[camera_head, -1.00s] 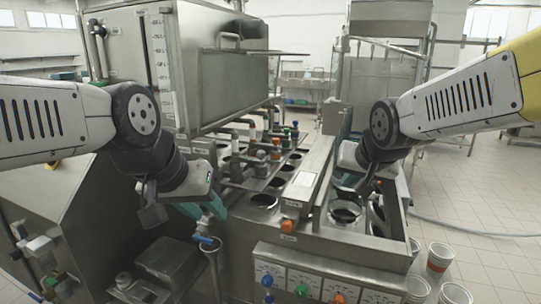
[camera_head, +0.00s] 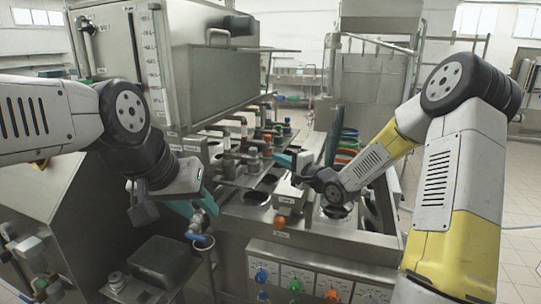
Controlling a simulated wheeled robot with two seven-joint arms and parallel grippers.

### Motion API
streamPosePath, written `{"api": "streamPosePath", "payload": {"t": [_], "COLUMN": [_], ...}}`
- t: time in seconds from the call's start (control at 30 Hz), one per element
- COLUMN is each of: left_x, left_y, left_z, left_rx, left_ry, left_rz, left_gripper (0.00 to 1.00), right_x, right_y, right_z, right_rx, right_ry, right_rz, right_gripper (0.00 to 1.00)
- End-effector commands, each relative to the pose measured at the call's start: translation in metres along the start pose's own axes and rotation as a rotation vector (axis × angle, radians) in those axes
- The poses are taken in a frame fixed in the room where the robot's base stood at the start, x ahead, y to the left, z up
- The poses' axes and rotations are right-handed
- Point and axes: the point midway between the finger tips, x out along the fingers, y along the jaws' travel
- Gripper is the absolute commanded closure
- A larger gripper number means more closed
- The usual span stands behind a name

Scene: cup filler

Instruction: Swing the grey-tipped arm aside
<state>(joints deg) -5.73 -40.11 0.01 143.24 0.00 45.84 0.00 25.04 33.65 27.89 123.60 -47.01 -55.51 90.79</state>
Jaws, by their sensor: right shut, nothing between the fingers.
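My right gripper (camera_head: 280,158) reaches in over the metal filler machine (camera_head: 345,238) from the right. Its teal fingers are shut and empty, close to the row of pipe-like swing arms (camera_head: 230,142). Coloured tips show on these arms, among them a blue tip (camera_head: 286,122) and a red one (camera_head: 267,138). I cannot clearly tell which arm is the grey-tipped one; the arms overlap and are small. My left gripper (camera_head: 206,207) hangs at the machine's left side, beside a blue-handled tap (camera_head: 197,226). Its finger opening is not clear.
Round openings line the machine top, one of them in front of my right wrist (camera_head: 336,212). A stack of coloured cups or rings (camera_head: 346,148) stands behind the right forearm. A large steel tank (camera_head: 170,60) rises at the back left. A control panel (camera_head: 315,280) faces the front.

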Motion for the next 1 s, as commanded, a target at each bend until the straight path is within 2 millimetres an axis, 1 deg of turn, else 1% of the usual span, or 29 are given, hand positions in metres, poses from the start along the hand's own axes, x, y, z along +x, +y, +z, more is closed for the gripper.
{"api": "streamPosePath", "payload": {"t": [0.3, 0.4, 0.5, 0.7, 1.0], "left_x": [0.000, 0.000, 0.000, 0.000, 0.000], "left_y": [0.000, 0.000, 0.000, 0.000, 0.000], "left_z": [0.000, 0.000, 0.000, 0.000, 0.000], "left_rx": [0.000, 0.000, 0.000, 0.000, 0.000], "left_ry": [0.000, 0.000, 0.000, 0.000, 0.000], "left_rz": [0.000, 0.000, 0.000, 0.000, 0.000], "left_gripper": [0.64, 0.64, 0.64, 0.64, 0.64], "right_x": [0.057, 0.072, 0.083, 0.092, 0.092], "right_y": [0.000, 0.000, 0.001, 0.000, 0.000], "right_z": [0.002, 0.002, 0.001, 0.000, 0.000], "right_rx": [-0.002, -0.004, -0.003, -0.004, -0.004], "right_ry": [-0.002, -0.002, 0.000, 0.001, 0.002], "right_rz": [0.002, 0.001, 0.003, 0.003, 0.004], "right_gripper": [1.00, 1.00, 1.00, 1.00, 1.00]}}
